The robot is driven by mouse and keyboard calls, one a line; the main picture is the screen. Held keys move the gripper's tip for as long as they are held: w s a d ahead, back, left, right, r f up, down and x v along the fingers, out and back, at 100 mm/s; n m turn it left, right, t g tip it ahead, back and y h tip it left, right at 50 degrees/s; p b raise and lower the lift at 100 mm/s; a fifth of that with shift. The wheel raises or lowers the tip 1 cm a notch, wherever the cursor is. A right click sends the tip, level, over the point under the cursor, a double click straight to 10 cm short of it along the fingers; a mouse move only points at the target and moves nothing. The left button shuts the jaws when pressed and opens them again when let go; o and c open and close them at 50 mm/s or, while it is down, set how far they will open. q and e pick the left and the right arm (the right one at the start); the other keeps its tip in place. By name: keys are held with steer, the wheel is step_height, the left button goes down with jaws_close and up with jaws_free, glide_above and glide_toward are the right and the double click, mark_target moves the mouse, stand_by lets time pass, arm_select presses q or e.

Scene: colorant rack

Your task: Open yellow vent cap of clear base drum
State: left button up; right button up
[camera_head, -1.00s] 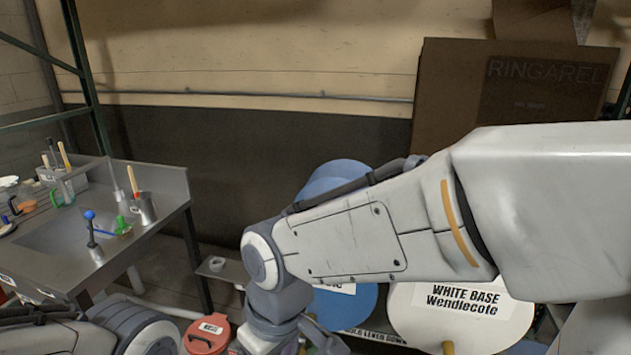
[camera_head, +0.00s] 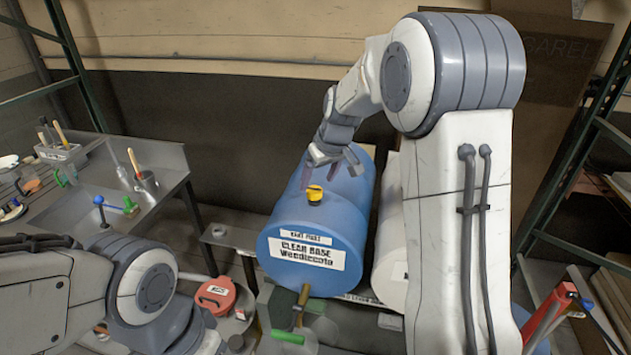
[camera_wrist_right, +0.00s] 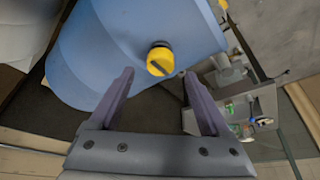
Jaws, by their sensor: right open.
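The clear base drum (camera_head: 300,215) is a blue drum lying on its side, with a white label on its front end. The yellow vent cap (camera_head: 314,193) sits on top of it near the front. My right gripper (camera_head: 320,178) is above the drum, just behind and above the cap. In the right wrist view, the cap (camera_wrist_right: 160,60) shows a dark slot and lies just beyond the two open fingertips (camera_wrist_right: 158,75), roughly centred between them. The fingers appear apart from it. My left arm is at the lower left; its gripper does not show.
A white drum (camera_head: 388,245) lies right of the blue one, partly behind my right arm. A metal sink bench (camera_head: 165,205) with tools stands at left. Green rack posts (camera_head: 570,165) stand at right.

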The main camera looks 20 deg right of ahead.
mark_target(315, 189)
steer(key=shift+p+x, duration=0.35)
steer(key=shift+x, duration=1.35)
